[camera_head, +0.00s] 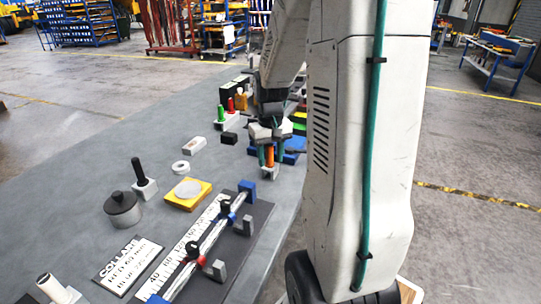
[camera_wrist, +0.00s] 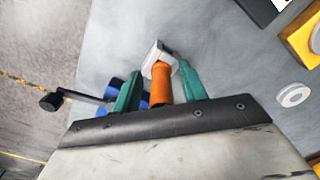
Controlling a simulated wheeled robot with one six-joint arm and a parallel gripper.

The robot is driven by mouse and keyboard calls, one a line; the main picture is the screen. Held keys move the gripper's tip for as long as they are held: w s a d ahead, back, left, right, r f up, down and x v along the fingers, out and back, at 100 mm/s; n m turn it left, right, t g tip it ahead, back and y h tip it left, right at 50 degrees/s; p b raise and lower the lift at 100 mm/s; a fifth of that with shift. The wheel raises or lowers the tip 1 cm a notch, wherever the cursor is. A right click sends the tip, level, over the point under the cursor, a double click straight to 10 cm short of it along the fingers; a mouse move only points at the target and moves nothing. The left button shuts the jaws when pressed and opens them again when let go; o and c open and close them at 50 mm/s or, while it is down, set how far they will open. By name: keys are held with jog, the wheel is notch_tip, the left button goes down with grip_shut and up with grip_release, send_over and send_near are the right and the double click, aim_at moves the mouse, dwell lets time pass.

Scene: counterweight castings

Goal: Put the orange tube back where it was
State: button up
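The orange tube (camera_head: 269,156) stands upright at a small light-grey block (camera_head: 269,173) near the table's right edge. In the wrist view the orange tube (camera_wrist: 160,84) runs down to the light block (camera_wrist: 157,54), its lower end meeting the block. My gripper (camera_head: 271,156) is over it with its teal fingers on either side of the tube. The wrist view shows my gripper (camera_wrist: 160,80) with narrow gaps between each finger and the tube, so it looks open around it. How deep the tube sits in the block is hidden.
Blue parts (camera_head: 292,146) lie close behind the tube. A black peg in a light block (camera_head: 140,172), a yellow block with a pale disc (camera_head: 188,196), a white ring (camera_head: 180,167) and a scale fixture (camera_head: 208,241) stand nearer. Grey table shows between them.

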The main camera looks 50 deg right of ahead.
notch_tip(320, 180, up, 12)
jog(key=shift+f, duration=0.1)
jog(key=shift+a+r, duration=0.15)
jog(key=shift+r, duration=0.1)
jog(key=s+a+r+n, duration=0.1)
jog(key=s+a, duration=0.2)
jog(key=a, duration=0.4)
jog(key=s+a+r+n, duration=0.2)
jog(key=a, duration=0.6)
jog(key=s+a+f+n+t, duration=0.1)
jog(key=s+a+f+n, duration=0.1)
jog(key=s+a, duration=0.7)
jog(key=shift+s+a+f, duration=0.35)
jog(key=shift+s+f, duration=0.1)
jog(key=shift+s, duration=0.7)
